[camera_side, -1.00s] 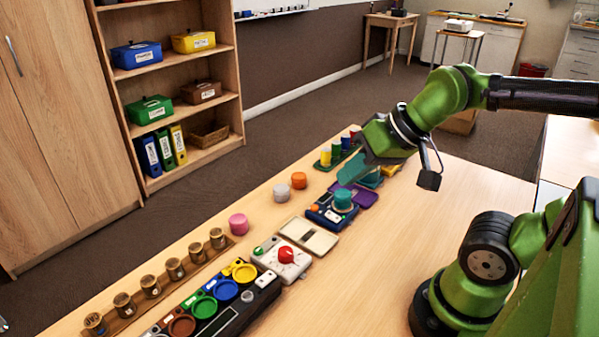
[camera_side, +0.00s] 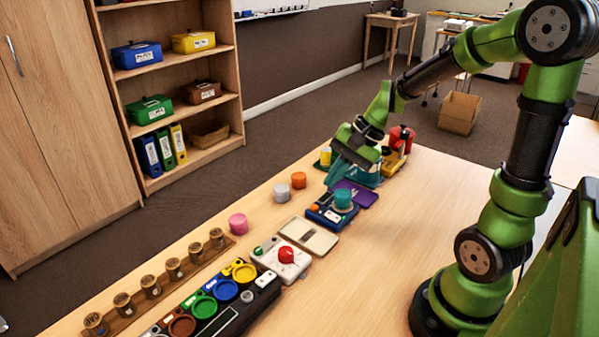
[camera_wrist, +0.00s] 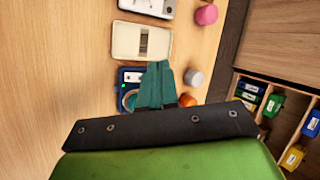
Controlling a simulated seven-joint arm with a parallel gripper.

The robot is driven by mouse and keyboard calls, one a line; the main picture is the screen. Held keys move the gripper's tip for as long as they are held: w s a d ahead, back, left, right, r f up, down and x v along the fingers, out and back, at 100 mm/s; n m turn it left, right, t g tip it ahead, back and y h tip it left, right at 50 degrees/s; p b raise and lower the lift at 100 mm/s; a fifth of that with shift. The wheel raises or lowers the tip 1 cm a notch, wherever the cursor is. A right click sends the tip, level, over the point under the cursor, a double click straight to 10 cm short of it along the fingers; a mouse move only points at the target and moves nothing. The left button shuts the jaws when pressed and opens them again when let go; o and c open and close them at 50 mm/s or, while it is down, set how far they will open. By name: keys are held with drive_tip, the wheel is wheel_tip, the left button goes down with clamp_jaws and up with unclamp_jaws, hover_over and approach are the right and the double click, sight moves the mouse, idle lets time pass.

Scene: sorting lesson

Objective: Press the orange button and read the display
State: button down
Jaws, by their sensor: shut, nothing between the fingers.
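The blue device (camera_side: 330,216) lies in the middle of the table in the side view, with a teal round weight (camera_side: 343,199) on top. Its small orange button (camera_side: 314,208) is at the left end. My gripper (camera_side: 338,176) is shut and empty, its teal fingers pointing down, behind the device and apart from the button. In the wrist view, my gripper (camera_wrist: 158,66) partly covers the blue device (camera_wrist: 122,76). A light strip with a green light is on the device there. The orange button is not visible in that view, and no display reading is legible.
A grey cylinder (camera_side: 282,193) and an orange cylinder (camera_side: 298,180) stand left of the device. A beige flat case (camera_side: 308,236) and a white box with a red knob (camera_side: 286,255) lie nearer. A purple plate (camera_side: 362,194) and teal box (camera_side: 371,178) sit behind.

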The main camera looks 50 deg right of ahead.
sight(318, 208)
drive_tip(key=w+d+f+m+t+y, duration=0.1)
drive_tip(key=w+d+m+t+y, duration=0.1)
drive_tip(key=w+d+m, duration=0.2)
drive_tip(key=w+m, duration=0.1)
drive_tip(key=w, duration=0.1)
drive_tip(key=shift+w+f, duration=0.3)
drive_tip(key=shift+f, duration=4.45)
drive_tip(key=shift+f, duration=0.4)
